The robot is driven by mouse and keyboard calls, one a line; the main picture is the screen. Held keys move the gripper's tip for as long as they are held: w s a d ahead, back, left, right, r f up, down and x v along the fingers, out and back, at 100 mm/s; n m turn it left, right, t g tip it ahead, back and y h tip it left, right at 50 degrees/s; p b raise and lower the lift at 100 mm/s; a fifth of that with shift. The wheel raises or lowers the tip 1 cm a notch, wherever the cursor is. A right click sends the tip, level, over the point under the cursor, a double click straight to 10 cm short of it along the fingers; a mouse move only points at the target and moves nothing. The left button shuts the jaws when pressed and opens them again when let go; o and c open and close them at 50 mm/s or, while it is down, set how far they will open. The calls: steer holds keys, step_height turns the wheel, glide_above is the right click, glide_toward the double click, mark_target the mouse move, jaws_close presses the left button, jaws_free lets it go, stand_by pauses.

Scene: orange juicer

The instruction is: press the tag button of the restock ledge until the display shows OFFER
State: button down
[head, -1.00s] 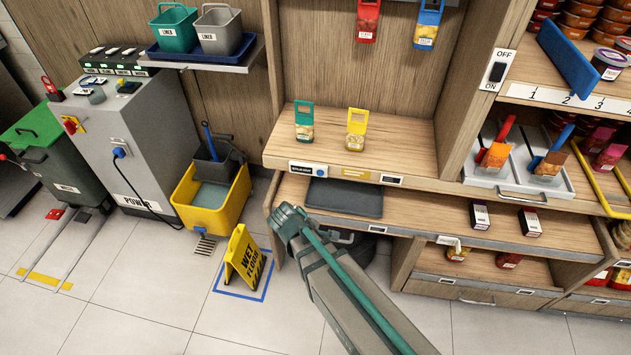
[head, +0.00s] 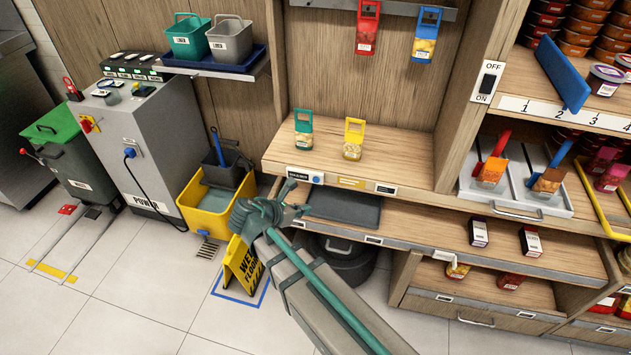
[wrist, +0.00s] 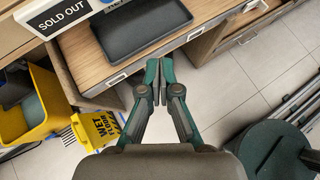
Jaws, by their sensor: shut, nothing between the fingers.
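The restock ledge (head: 385,162) is a wooden shelf with a green-topped pack (head: 303,130) and a yellow-topped pack (head: 353,140) on it. On its front edge is a small dark display (head: 298,172), with the blue round tag button (head: 317,179) just right of it. In the wrist view the display (wrist: 62,14) reads SOLD OUT, and the blue button shows only partly at the top edge. My gripper (head: 290,190) is shut and empty, below and in front of the display, apart from the button. Its closed fingertips show in the wrist view (wrist: 158,75).
A dark tray (head: 342,207) lies on the lower shelf under the ledge. A yellow wet floor sign (head: 243,266) and a yellow mop bucket (head: 212,204) stand at the left. A black bin (head: 347,262) is under the lower shelf.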

mark_target(316, 180)
steer(key=w+d, duration=0.2)
steer(key=w, duration=0.6)
steer(key=shift+w+d, duration=0.15)
steer(key=shift+w, duration=0.1)
steer(key=shift+w, duration=0.1)
stand_by(1.5)
steer(key=shift+w+d, duration=0.1)
steer(key=shift+w, duration=0.2)
steer(key=shift+w+d+p, duration=0.1)
steer(key=shift+w+p, duration=0.3)
steer(key=shift+p, duration=0.1)
stand_by(0.7)
steer(key=shift+s, duration=0.1)
steer(key=shift+s+a+p, duration=0.2)
steer(key=shift+s+p, duration=0.1)
steer(key=shift+s, duration=0.4)
